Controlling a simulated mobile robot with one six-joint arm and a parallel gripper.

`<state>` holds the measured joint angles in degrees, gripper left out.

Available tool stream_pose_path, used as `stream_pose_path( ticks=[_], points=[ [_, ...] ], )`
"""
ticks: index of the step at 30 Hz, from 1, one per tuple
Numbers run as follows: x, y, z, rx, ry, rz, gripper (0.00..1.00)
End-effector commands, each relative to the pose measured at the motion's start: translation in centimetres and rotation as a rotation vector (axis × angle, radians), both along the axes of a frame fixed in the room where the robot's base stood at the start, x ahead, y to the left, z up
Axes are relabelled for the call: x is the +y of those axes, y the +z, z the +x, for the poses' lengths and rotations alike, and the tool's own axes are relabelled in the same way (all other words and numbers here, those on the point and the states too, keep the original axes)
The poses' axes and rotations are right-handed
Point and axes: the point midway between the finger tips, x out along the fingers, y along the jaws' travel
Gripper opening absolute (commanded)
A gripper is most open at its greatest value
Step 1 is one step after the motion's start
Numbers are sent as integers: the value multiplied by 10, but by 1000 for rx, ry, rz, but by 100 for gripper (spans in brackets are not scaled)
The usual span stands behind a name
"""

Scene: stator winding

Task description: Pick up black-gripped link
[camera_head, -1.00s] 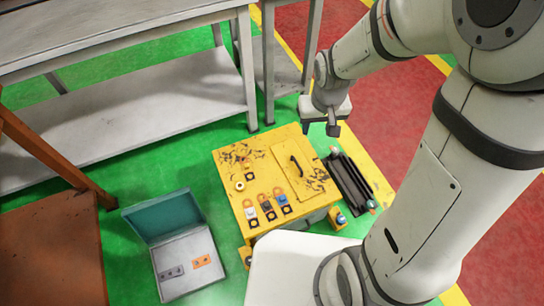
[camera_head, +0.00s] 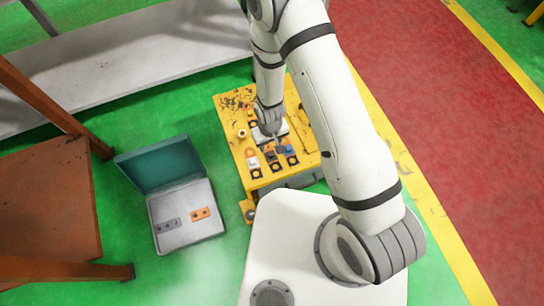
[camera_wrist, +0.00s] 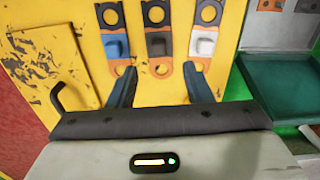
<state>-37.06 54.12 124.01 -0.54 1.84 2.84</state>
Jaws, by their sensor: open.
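The black-gripped link (camera_wrist: 158,44) shows in the wrist view as an orange-ended strip with a dark ring at the top and a black grip block. It lies on the yellow panel between a blue-gripped link (camera_wrist: 116,44) and a white-gripped link (camera_wrist: 204,44). My gripper (camera_wrist: 161,84) is open and empty. Its two fingers point at the lower end of the black-gripped link, one on each side, apart from it. In the head view my gripper (camera_head: 277,143) is over the yellow cabinet (camera_head: 232,103), and the arm partly hides the links.
A teal-lidded case (camera_head: 190,238) stands open on the green floor at left, with a grey strip and an orange strip inside. A black handle (camera_wrist: 60,97) rises from the panel at left in the wrist view. A grey shelf (camera_head: 150,70) stands behind.

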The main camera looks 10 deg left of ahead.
Motion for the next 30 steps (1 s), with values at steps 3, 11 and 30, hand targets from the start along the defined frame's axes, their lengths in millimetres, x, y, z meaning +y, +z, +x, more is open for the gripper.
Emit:
stream_pose_path(
  ticks=[3,11,30],
  points=[
    [0,-17,-1,2,1,-1,45],
    [0,-38,1,1,0,-1,45],
    [-1,-76,3,1,-2,-1,42]
  ],
)
